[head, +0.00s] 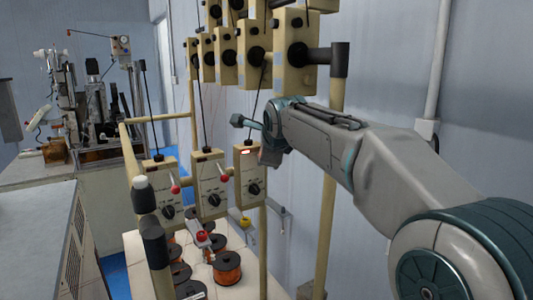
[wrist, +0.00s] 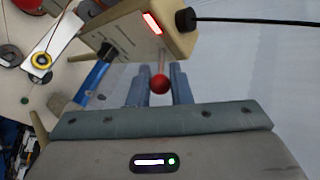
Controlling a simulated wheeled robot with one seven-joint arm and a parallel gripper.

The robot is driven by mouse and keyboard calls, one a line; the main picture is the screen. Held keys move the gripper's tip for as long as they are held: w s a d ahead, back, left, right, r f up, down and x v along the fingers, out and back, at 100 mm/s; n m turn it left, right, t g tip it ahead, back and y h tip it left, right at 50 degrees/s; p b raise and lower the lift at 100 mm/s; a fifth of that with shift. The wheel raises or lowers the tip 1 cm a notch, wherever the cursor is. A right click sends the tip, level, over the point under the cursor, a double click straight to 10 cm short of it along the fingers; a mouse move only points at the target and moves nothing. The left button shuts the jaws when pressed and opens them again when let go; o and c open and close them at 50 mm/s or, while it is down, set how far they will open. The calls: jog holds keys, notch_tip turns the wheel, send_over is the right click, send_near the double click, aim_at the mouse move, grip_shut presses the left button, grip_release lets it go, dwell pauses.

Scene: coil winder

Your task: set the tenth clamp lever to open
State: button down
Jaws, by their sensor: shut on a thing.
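In the wrist view, a clamp lever's red ball knob (wrist: 160,84) sits between the fingers of my gripper (wrist: 158,88), which is shut on it. The lever belongs to a beige tensioner box (wrist: 150,38) with a lit red window and a black dial. In the head view, this appears to be the rightmost lower box (head: 247,178). My gripper (head: 268,155) is at its upper right side, partly hidden by my wrist. That box's lever is hidden in the head view. No number shows to tell which lever is the tenth.
Two similar boxes, the middle (head: 210,185) and left (head: 162,195), stand beside it with red-knobbed levers. More boxes (head: 294,50) hang above on a beige frame. Thin rods rise between the rows. Copper wire spools (head: 228,266) stand below. The wall lies close behind.

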jog(key=c, duration=1.3)
grip_release()
jog(key=shift+c, duration=0.2)
jog(key=shift+r, duration=0.1)
jog(key=b+v, duration=0.3)
jog(key=v, duration=1)
jog(key=shift+s+r+b, duration=0.15)
jog(key=shift+s+b, duration=0.15)
jog(key=shift+s, duration=0.05)
jog(key=s+d+f+n+g+h, duration=0.1)
jog(key=s+d+f+n+g, duration=0.1)
jog(key=s+d+f+n, duration=0.3)
jog(key=s+d+f+n+g+h+b, duration=0.1)
jog(key=s+d+f+n, duration=0.4)
jog(key=s+f, duration=0.6)
jog(key=s+d+f+n+g+h+b, duration=0.1)
jog(key=s+d+f+n+g, duration=0.2)
jog(key=f, duration=1.8)
jog(key=s+d+n, duration=0.2)
jog(key=s+n, duration=0.3)
jog(key=shift+d, duration=0.3)
